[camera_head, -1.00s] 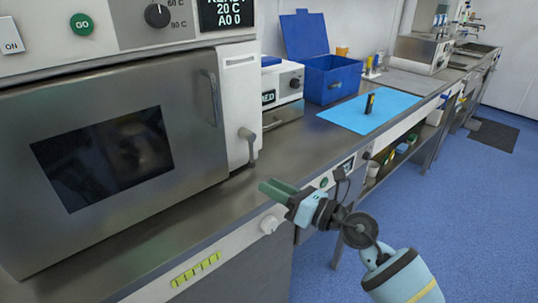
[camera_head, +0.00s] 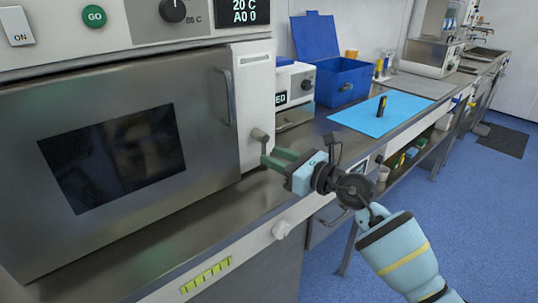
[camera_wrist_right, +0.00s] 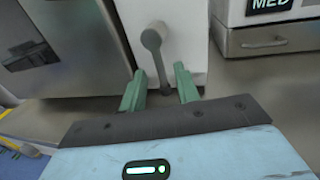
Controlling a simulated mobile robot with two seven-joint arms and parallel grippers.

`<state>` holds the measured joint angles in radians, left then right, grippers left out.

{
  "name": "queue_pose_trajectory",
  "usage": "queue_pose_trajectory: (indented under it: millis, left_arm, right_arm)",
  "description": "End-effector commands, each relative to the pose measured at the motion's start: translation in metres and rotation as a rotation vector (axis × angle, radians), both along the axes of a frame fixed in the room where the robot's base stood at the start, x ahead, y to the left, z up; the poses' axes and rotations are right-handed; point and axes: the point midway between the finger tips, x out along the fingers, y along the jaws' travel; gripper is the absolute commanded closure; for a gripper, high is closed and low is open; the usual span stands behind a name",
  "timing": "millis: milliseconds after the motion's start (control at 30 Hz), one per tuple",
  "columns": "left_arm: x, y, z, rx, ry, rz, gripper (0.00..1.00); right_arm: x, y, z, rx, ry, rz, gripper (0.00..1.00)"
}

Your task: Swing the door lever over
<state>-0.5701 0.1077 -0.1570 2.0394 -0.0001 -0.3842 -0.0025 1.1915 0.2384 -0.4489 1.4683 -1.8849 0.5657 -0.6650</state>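The door lever (camera_head: 261,137) is a grey knob with a short arm on the white panel at the right of the steel door (camera_head: 200,150). In the right wrist view, the lever (camera_wrist_right: 153,45) hangs down, slightly slanted, with its lower end between my two green fingers. My right gripper (camera_head: 276,159) is open just at the lever; it also shows in the right wrist view (camera_wrist_right: 159,82). I cannot tell whether a finger touches the lever. In the head view, the fingers partly hide the lever's lower end. My left gripper is not in view.
The door has a vertical bar handle (camera_head: 226,97) left of the lever. A MED-labelled box (camera_head: 295,85) stands right of the white panel. Beyond are an open blue box (camera_head: 343,80) and a blue mat (camera_head: 372,119). The counter's front edge runs below my gripper.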

Motion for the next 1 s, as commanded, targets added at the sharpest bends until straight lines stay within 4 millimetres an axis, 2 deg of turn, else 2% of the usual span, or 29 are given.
queue_pose_trajectory:
  millis: [200, 567, 833, 1000]
  left_arm:
    - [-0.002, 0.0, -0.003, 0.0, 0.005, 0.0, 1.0]
    - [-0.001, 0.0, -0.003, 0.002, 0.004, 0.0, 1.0]
    - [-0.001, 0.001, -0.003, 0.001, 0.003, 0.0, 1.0]
    - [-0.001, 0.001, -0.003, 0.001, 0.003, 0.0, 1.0]
  right_arm:
    - [0.014, 0.016, 0.0, 0.001, 0.0, 0.0, 0.68]
    - [0.017, 0.019, 0.0, 0.001, 0.001, 0.001, 0.68]
    - [0.017, 0.019, 0.0, 0.001, 0.001, 0.0, 1.0]
    - [0.017, 0.019, 0.0, 0.001, 0.001, 0.0, 1.0]
